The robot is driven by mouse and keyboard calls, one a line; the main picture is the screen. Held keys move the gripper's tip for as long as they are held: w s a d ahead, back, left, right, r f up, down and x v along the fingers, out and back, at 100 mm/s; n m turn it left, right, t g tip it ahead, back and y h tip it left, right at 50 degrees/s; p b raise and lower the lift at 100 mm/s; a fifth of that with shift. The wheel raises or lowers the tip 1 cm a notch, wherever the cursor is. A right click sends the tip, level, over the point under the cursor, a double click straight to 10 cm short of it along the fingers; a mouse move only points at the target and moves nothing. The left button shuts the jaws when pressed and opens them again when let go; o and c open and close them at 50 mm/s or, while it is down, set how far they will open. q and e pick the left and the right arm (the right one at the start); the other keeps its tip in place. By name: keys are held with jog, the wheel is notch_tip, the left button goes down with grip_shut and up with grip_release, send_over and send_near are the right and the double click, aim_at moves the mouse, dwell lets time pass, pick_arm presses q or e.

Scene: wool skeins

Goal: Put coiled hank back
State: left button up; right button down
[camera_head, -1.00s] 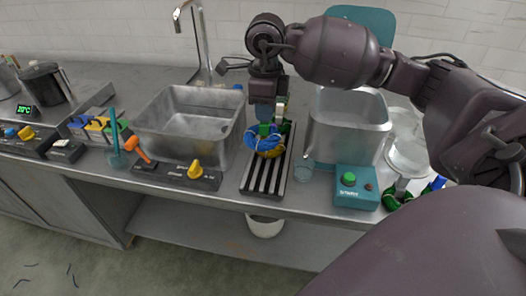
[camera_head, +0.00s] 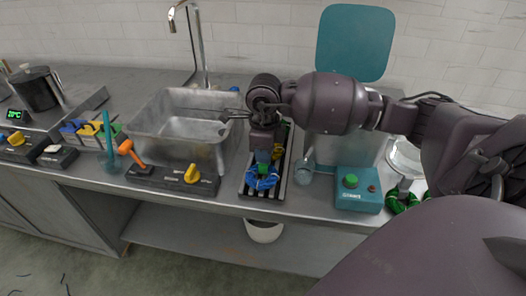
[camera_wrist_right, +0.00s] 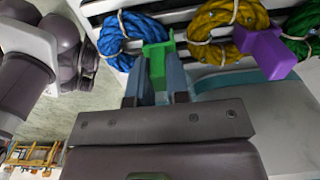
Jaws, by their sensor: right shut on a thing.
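My right gripper (camera_head: 263,155) points down over the front of the dark slatted rack (camera_head: 286,172). In the right wrist view its fingers (camera_wrist_right: 160,84) are shut on a green tag (camera_wrist_right: 157,58) tied to a blue coiled hank (camera_wrist_right: 118,38). The blue hank (camera_head: 262,181) is at the rack's front end; I cannot tell whether its weight rests on the slats. A yellow hank (camera_wrist_right: 213,30) with a purple tag (camera_wrist_right: 264,52) lies beside it, and a green hank (camera_wrist_right: 302,25) lies beyond. My left gripper is not in view.
A metal basin (camera_head: 180,122) stands left of the rack. A glass (camera_head: 303,172) and a teal box with a green button (camera_head: 357,190) are at its right. A panel with a yellow knob (camera_head: 180,181) lies front left. A white bucket (camera_head: 264,229) is below the counter edge.

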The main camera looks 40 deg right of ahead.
jog(key=shift+r, duration=0.1)
jog(key=shift+f, duration=0.2)
jog(key=c, duration=1.1)
grip_release()
jog(key=shift+r, duration=0.15)
